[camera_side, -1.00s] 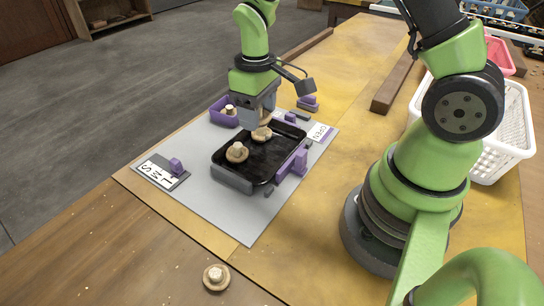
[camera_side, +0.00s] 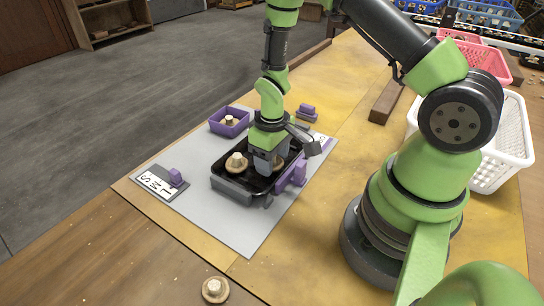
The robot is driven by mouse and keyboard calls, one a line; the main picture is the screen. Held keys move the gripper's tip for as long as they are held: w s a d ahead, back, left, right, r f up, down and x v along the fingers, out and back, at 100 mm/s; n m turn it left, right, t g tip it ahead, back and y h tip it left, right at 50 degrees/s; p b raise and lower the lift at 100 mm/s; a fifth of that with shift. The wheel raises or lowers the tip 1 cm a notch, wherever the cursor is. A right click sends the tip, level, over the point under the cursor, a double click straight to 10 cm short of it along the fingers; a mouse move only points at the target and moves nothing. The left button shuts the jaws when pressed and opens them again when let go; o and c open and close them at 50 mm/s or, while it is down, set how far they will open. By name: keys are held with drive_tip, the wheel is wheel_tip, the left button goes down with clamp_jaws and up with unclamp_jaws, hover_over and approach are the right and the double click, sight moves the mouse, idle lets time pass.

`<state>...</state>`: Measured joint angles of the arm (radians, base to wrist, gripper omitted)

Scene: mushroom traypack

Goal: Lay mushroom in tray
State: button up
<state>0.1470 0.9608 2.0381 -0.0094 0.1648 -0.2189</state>
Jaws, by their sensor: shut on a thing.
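The black tray (camera_side: 226,184) lies on the grey mat. One pale brown mushroom (camera_side: 236,163) sits stem up in the tray's left part. My gripper (camera_side: 267,168) is down over the tray's middle-right part, pointing downward. It is shut on a mushroom (camera_side: 278,163), of which only a brown edge shows beside the fingers. Whether that mushroom touches the tray floor I cannot tell. My gripper and wrist hide the middle and back of the tray.
A purple bin (camera_side: 241,129) behind the tray holds a mushroom (camera_side: 229,121). A purple block stands on the size card (camera_side: 157,184) at left, and purple fixtures (camera_side: 299,173) flank the tray's right side. Another mushroom (camera_side: 215,289) lies on the front table. A white basket (camera_side: 513,150) stands at right.

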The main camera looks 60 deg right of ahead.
drive_tip(key=shift+f, duration=0.15)
drive_tip(key=o, duration=0.7)
drive_tip(key=s+a+r+m+t, duration=0.1)
drive_tip(key=s+a+r+t, duration=0.1)
drive_tip(key=r, duration=1)
drive_tip(key=s+a+r+m+t, duration=0.1)
drive_tip(key=s+r, duration=0.1)
drive_tip(key=r, duration=1)
drive_tip(key=s+a+r+m+t+y, duration=0.2)
drive_tip(key=s+r, duration=0.4)
drive_tip(key=s, duration=0.3)
drive_tip(key=shift+a+t, duration=0.9)
drive_tip(key=shift+t, duration=0.2)
